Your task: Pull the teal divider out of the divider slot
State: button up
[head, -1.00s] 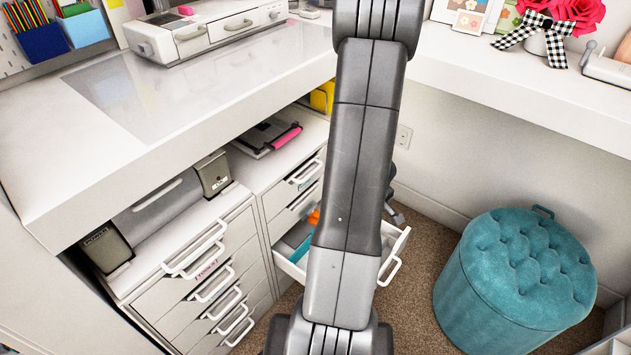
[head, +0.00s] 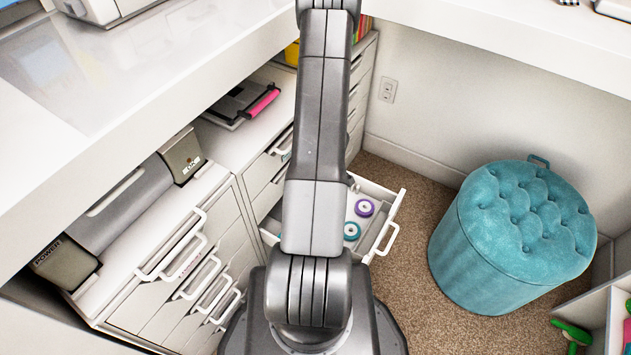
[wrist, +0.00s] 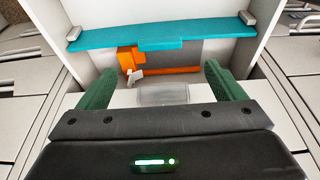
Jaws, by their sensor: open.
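The teal divider (wrist: 110,37) spans the drawer from side to side in the wrist view, with a tab at its middle. Its ends sit at small grey slot pieces, one at the left (wrist: 73,33) and one at the right (wrist: 248,18). My gripper (wrist: 160,68) is open and empty, its green fingers apart on either side of the tab's line and short of the divider. I cannot judge the height gap. In the head view my arm hides the divider and gripper.
An orange thing (wrist: 128,60) lies in the drawer near the divider. The open white drawer (head: 388,222) also holds a purple roll (head: 364,207) and a teal roll (head: 351,231). A teal stool (head: 512,238) stands on the carpet at right. The white desktop (head: 120,60) overhangs the cabinets.

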jog(key=b+x, duration=0.4)
jog(key=x, duration=0.4)
jog(key=shift+f, duration=0.1)
jog(key=c, duration=1.1)
jog(key=shift+o, duration=0.2)
jog(key=shift+r+p, duration=2.8)
jog(key=shift+r, duration=0.05)
jog(key=shift+r+p, duration=1.5)
jog(key=shift+p, duration=0.25)
